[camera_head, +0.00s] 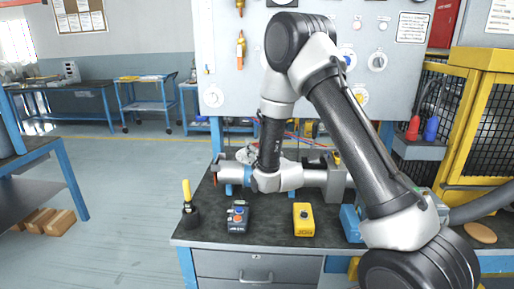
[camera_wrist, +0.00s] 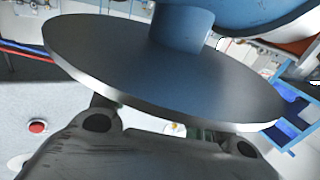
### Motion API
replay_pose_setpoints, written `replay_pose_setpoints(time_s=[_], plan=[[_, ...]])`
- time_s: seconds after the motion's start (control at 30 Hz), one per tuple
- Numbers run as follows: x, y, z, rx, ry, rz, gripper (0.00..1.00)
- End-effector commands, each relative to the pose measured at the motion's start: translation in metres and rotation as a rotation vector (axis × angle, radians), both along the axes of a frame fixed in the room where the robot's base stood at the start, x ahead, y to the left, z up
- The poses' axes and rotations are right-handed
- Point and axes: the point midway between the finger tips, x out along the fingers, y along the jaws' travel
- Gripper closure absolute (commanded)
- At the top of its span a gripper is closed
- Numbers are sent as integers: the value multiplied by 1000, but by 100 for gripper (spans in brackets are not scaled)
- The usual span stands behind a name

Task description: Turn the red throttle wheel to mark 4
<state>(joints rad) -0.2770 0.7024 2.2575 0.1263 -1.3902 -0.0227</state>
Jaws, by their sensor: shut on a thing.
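I cannot make out the red throttle wheel for certain in either view. A small red-orange part (camera_head: 215,180) shows at the left end of a silver pipe (camera_head: 230,172) on the bench. My gripper (camera_wrist: 168,135) shows at the bottom of the wrist view, its finger roots visible on both sides. A large grey disc (camera_wrist: 150,65) on a blue-grey stem (camera_wrist: 181,27) covers its fingertips. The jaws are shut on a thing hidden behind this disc.
On the bench's front (camera_head: 270,238) stand a yellow-handled lever (camera_head: 187,192), a dark box with buttons (camera_head: 238,217) and a yellow box (camera_head: 303,219). A control panel (camera_head: 225,60) rises behind, a yellow cage (camera_head: 480,110) stands right. The floor at left is largely clear.

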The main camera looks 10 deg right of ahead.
Motion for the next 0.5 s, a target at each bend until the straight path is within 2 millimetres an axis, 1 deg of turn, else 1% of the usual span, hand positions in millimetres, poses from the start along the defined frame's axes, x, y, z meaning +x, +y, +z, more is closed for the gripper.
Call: replay_pose_setpoints(time_s=[0.03,0.5], plan=[[0,4,1,1,-2,-38,76],[1,3,0,3,-1,-487,76]])
